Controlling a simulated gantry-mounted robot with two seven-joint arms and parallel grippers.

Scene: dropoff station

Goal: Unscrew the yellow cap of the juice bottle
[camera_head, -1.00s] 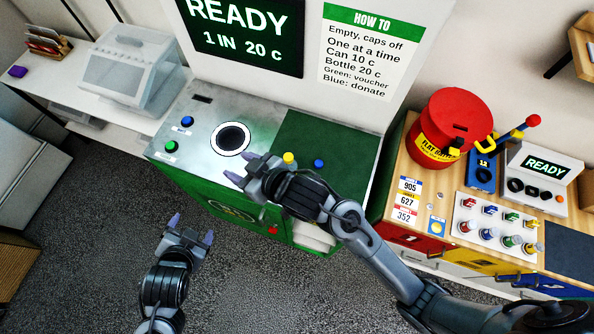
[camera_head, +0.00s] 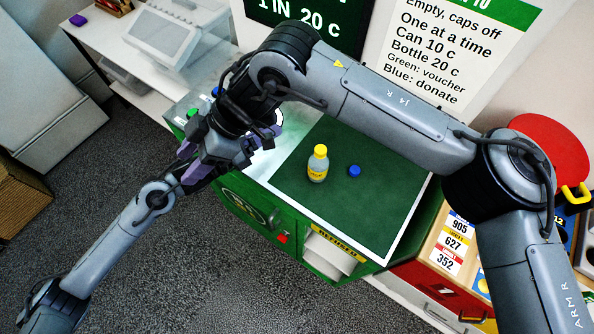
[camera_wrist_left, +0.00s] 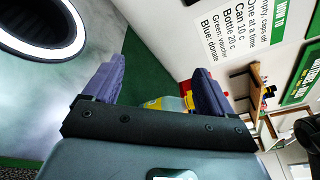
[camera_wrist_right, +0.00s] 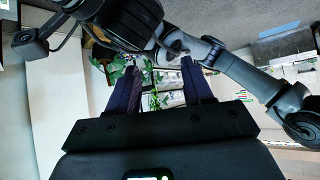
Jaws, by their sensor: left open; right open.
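The juice bottle (camera_head: 317,170), with a yellow label, stands upright on the green counter mat. Its yellow cap (camera_head: 320,150) is on top. In the left wrist view the bottle (camera_wrist_left: 168,103) shows partly, beyond the gripper and between its fingers. My left gripper (camera_wrist_left: 152,78) is open and empty, left of the bottle and apart from it; in the head view it is largely hidden by the right one. My right gripper (camera_head: 184,164) is open and empty, farther left, with its fingers facing away from the bottle.
A blue cap (camera_head: 354,171) lies on the mat right of the bottle. The round lit intake ring (camera_wrist_left: 45,25) is close beside my left gripper. My two arms cross closely at the counter's left. The green mat (camera_head: 375,215) around the bottle is mostly clear.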

